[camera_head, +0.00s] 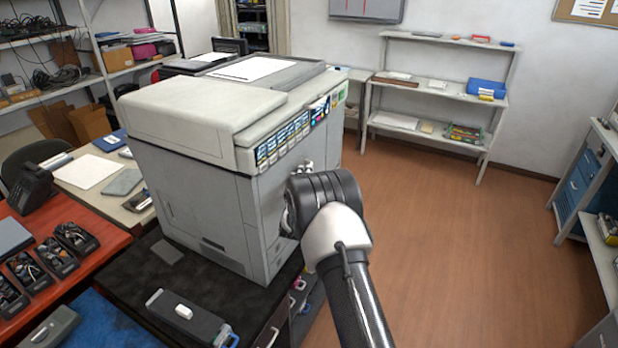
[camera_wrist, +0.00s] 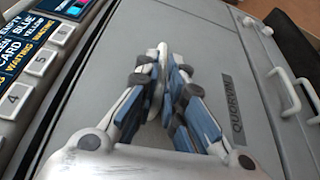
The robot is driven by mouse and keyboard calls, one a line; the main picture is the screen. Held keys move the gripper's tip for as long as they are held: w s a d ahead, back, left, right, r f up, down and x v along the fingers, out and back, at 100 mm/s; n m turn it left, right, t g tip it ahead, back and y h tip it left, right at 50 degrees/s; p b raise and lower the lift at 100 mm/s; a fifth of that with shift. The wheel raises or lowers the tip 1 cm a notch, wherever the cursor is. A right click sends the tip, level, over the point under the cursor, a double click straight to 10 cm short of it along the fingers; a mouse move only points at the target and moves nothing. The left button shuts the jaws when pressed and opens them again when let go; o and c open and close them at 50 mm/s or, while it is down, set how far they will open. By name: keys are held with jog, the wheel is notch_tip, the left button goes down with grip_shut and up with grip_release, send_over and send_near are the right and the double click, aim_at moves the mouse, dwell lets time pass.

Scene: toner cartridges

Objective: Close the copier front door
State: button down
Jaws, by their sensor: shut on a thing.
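The copier (camera_head: 200,160) is a large grey machine on a dark-topped stand. Its front faces right in the head view and is mostly hidden behind my arm. In the wrist view the grey front door (camera_wrist: 230,85) fills the middle, with a "QUORUM" label (camera_wrist: 238,108). My gripper (camera_wrist: 166,70) is in front of this door, its fingers close together around a pale handle (camera_wrist: 162,52), of which only a small part shows. In the head view my gripper is hidden behind my arm. I cannot tell how far the door stands open.
Numbered buttons (camera_wrist: 40,62) run along the copier's edge beside a dark gap. White handles (camera_wrist: 283,88) sit on panels at right. A black and grey cartridge (camera_head: 185,318) lies on the stand's top (camera_head: 130,275). The brown floor (camera_head: 470,260) at right is clear.

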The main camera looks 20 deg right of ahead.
jog(key=shift+w+a+r, duration=0.1)
jog(key=shift+w+r, duration=0.05)
jog(key=shift+r, duration=0.2)
jog(key=c, duration=2)
grip_release()
jog(key=shift+w, duration=0.1)
jog(key=shift+o, duration=0.2)
jog(key=shift+f, duration=0.15)
jog(key=v, duration=1.2)
